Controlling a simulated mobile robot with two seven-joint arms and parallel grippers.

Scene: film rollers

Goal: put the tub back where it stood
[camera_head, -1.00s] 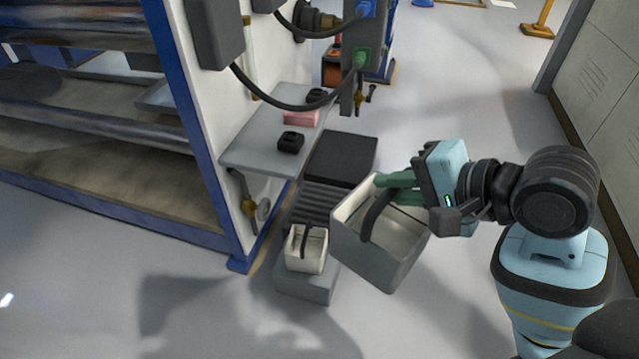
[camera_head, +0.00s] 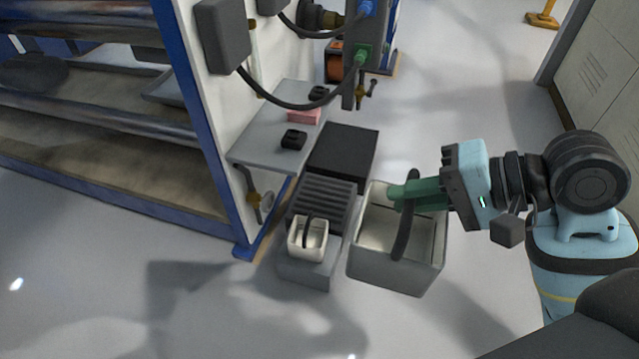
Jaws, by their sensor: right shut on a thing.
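The tub (camera_head: 395,272) is a grey open box with a pale inside and a dark arched handle (camera_head: 405,235). It is right of the low grey stand, and I cannot tell whether its base touches the floor. My right gripper (camera_head: 400,196) comes in from the right with green fingers, shut on the tub's handle near its top. The fingers hide part of the handle and the tub's far rim. The tub looks close to level. My left gripper is not in view.
The low stand (camera_head: 308,272) holds a small white container (camera_head: 307,239), a ribbed section (camera_head: 323,201) and a black block (camera_head: 343,152). A grey shelf (camera_head: 262,145) with black items and a pink block juts from the blue-framed machine. Floor in front is clear.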

